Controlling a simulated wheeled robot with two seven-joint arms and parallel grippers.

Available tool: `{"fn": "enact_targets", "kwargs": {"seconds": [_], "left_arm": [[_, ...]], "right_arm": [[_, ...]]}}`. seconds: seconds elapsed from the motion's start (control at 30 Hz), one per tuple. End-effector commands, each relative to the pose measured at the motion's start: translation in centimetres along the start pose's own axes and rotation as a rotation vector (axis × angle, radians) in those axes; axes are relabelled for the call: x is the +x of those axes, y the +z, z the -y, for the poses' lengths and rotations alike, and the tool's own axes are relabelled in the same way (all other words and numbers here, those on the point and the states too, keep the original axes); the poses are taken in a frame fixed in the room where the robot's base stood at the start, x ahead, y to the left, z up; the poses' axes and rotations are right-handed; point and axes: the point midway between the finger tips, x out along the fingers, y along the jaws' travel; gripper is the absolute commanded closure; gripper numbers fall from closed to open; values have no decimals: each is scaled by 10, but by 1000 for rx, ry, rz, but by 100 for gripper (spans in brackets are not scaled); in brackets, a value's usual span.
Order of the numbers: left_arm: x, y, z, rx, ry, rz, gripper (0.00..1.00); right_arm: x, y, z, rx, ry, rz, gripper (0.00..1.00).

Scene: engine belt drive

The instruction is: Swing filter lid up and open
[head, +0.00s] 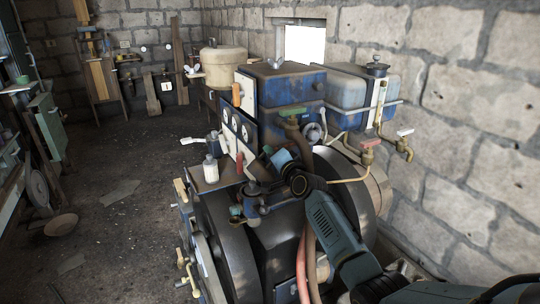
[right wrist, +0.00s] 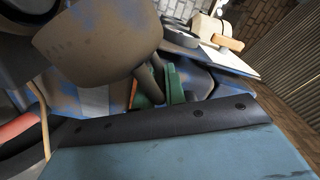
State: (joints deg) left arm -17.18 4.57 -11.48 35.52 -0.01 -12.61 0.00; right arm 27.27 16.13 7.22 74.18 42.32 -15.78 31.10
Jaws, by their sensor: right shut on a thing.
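My right gripper (head: 270,153) reaches in from the lower right to the front of the engine. In the right wrist view its green fingers (right wrist: 157,97) are shut on a thin dark part, mostly hidden between them. A small light-blue rounded part (head: 281,158) sits right by the gripper in the head view and may belong to the filter. In the right wrist view a worn brown-and-blue rounded part (right wrist: 100,42) hangs close above the fingers. I cannot tell the filter lid's edge or how far it is tilted. My left gripper is not in view.
The engine carries a blue tank (head: 282,88), a gauge panel (head: 238,132), valves and brass pipes (head: 352,178) close around my right arm. A dark drum (head: 228,235) lies below. A stone wall (head: 465,130) bounds the right side. The floor at left is mostly open.

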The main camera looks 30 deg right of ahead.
Motion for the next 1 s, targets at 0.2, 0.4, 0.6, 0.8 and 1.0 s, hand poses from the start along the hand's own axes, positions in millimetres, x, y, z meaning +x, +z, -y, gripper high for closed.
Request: {"fn": "enact_targets", "kwargs": {"seconds": [0.2, 0.4, 0.6, 0.8, 1.0], "left_arm": [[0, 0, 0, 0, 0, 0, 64], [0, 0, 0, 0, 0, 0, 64], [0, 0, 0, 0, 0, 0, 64], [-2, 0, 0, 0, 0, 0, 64], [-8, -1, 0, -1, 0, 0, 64]], "right_arm": [[0, 0, 2, 3, -4, 0, 100], [0, 0, 2, 1, -4, 0, 71], [0, 0, 1, 0, -2, 0, 68], [-4, 1, 1, -1, -1, 1, 68], [-30, 0, 1, -1, 0, 1, 68]]}}
